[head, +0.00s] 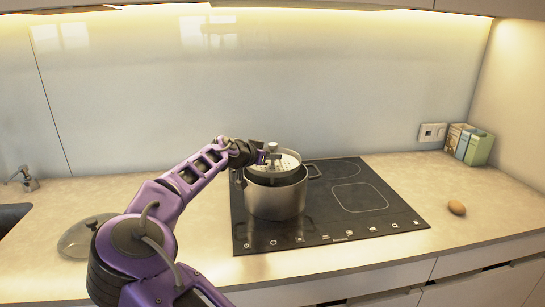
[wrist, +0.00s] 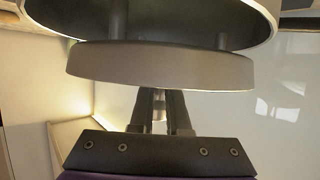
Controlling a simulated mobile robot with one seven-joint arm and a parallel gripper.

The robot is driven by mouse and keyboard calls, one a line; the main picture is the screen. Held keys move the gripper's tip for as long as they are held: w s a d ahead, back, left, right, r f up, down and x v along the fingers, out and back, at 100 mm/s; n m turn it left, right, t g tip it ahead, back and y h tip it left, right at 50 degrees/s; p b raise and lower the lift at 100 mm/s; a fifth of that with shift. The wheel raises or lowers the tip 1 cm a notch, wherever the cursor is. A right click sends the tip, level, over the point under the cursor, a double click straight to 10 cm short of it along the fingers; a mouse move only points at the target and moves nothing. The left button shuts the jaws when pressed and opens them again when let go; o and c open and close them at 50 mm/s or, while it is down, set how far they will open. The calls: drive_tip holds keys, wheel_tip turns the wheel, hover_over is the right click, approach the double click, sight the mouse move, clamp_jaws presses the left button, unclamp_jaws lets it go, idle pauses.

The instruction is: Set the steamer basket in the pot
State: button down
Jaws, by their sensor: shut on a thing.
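The steel pot (head: 275,202) stands on the cooktop's left side. The steamer basket (head: 291,161), a round grey piece, is over the pot's mouth. In the wrist view the basket (wrist: 160,66) is a wide shallow disc, with two leg-like posts reaching toward the pot's dark opening (wrist: 170,18). My gripper (head: 268,157) is shut on the basket's middle part, above the pot. The fingers also show in the wrist view (wrist: 160,112). A gap seems to show between basket and pot rim; I cannot tell how deep the legs reach.
A glass lid (head: 82,238) lies on the counter at left, near my arm. The cooktop (head: 345,215) is clear right of the pot. An egg (head: 456,207) lies at right, with small boxes (head: 470,145) and a wall outlet (head: 432,132) behind.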

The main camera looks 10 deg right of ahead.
drive_tip(key=c, duration=0.9)
unclamp_jaws()
drive_tip(key=shift+r+p, duration=0.5)
drive_tip(key=shift+p, duration=0.1)
drive_tip(key=v, duration=1.2)
drive_tip(key=shift+r, duration=0.15)
